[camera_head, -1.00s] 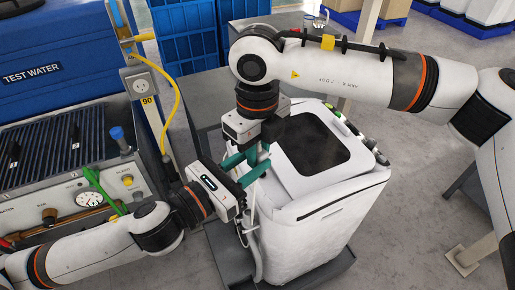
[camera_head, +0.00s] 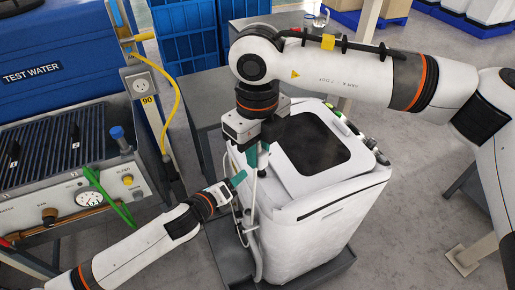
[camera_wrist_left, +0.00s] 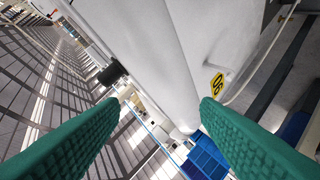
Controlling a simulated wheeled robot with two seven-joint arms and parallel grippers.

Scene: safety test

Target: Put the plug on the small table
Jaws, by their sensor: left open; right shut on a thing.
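My right gripper (camera_head: 257,158) is at the left side of the white machine, pointing down and shut on the plug, which is mostly hidden between its green fingers. A white cord (camera_head: 252,192) hangs below it along the machine's side. My left gripper (camera_head: 239,180) is open and empty, just below and left of the right one. In the left wrist view its green fingers (camera_wrist_left: 160,100) stand wide apart with nothing between them. A grey metal table (camera_head: 207,88), which looks like the small table, stands behind the machine; my right arm covers part of it.
The white machine (camera_head: 310,225) with a black top stands on a dark base. A wall socket (camera_head: 142,85) with a yellow cable (camera_head: 178,100) is on a post at left. A test bench (camera_head: 60,165) with a gauge lies left. Blue crates (camera_head: 185,40) stand behind.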

